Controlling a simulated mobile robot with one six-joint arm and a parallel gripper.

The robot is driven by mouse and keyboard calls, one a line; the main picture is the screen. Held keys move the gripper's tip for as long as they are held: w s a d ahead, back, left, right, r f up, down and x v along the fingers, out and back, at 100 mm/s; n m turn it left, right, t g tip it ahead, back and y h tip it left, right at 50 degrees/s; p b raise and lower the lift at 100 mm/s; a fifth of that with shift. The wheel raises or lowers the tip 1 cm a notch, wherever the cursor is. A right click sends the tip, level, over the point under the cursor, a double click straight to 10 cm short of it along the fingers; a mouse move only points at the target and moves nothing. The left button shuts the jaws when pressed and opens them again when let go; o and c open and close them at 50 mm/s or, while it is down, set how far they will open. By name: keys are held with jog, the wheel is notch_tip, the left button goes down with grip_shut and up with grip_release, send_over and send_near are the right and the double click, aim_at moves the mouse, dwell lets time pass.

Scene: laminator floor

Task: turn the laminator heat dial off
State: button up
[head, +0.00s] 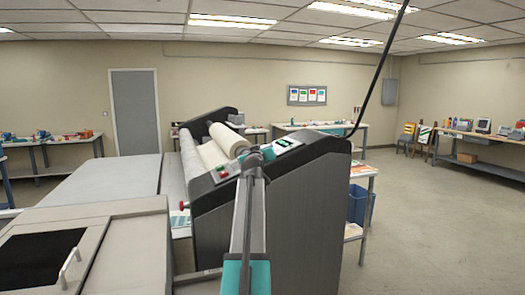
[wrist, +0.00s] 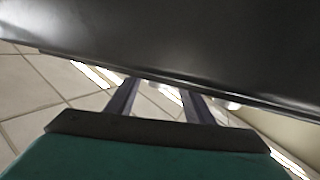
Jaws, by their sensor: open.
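The laminator (head: 308,200) stands at the centre of the head view, with dark end housings and pale rolls (head: 228,139) between them. A control panel with a light display (head: 288,143) sits on top of its near housing. A smaller panel with a green and a red button (head: 223,172) is to the left. I cannot pick out the heat dial; it may be hidden or too small. My gripper (head: 262,153) is by the housing top, between the two panels. In the wrist view my gripper (wrist: 158,88) is open, its fingers apart with nothing seen between them.
A dark smooth surface (wrist: 180,45) fills the top of the wrist view, close to the fingers. A red knob (head: 183,205) sticks out on the laminator's left side. A grey machine with a handle (head: 70,268) is at front left. Open floor (head: 440,235) lies to the right.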

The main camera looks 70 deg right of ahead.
jog(key=c, duration=1)
jog(key=shift+c, duration=0.2)
jog(key=shift+r+t+p, duration=0.1)
jog(key=shift+t+p, duration=0.2)
jog(key=shift+p, duration=0.9)
jog(key=shift+s+n+t+y+p, duration=0.2)
jog(key=shift+n+t+y+p, duration=0.4)
jog(key=shift+p, duration=1.05)
jog(key=shift+s+d+f+n+t+y+b, duration=0.15)
jog(key=shift+f+n+t+y+b, duration=0.25)
jog(key=shift+n+t+b, duration=0.2)
jog(key=shift+r+n+t, duration=0.25)
jog(key=shift+n+t, duration=0.05)
jog(key=shift+t, duration=0.1)
jog(key=o, duration=1)
jog(key=shift+r, duration=0.1)
